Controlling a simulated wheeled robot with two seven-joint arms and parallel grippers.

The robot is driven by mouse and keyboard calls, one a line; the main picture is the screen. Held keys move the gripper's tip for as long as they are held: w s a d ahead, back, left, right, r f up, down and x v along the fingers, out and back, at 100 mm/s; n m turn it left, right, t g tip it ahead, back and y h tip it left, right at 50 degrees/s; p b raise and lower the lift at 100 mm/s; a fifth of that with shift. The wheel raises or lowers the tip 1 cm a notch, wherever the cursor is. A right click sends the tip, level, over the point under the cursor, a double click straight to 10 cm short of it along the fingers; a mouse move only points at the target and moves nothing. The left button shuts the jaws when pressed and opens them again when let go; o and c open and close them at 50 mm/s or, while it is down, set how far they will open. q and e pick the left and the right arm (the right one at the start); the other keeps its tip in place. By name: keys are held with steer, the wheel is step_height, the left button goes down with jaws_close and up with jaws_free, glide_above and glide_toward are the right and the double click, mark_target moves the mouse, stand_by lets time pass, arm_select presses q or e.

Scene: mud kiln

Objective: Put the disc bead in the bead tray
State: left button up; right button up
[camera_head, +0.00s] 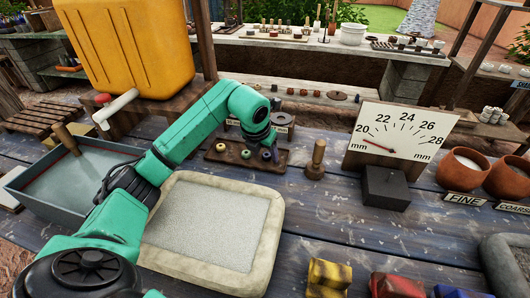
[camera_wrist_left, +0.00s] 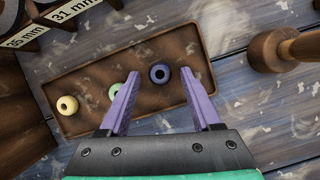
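The brown wooden bead tray (camera_head: 232,158) sits at the back of the blue plank table; it also fills the middle of the left wrist view (camera_wrist_left: 95,68). In that view it holds a cream bead (camera_wrist_left: 67,105), a pale green bead (camera_wrist_left: 116,91) and a dark blue bead (camera_wrist_left: 160,74), each showing a hole. I cannot tell from shape which one is the disc bead. My left gripper (camera_wrist_left: 160,73) is open over the tray's right part. Its purple fingers stand either side of the blue bead, with gaps showing. My right gripper is not in view.
A wooden stamp (camera_head: 316,160) stands just right of the tray. A dial board (camera_head: 400,135) and dark block (camera_head: 386,188) are further right. A sand-filled pale tray (camera_head: 275,215) lies in front; a grey water basin (camera_head: 40,200) is left. Coloured blocks (camera_head: 330,279) line the front edge.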

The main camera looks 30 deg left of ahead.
arm_select(q)
steer(key=shift+r, duration=0.25)
steer(key=v, duration=1.1)
steer(key=shift+s+r, duration=0.15)
steer(key=shift+r, duration=0.25)
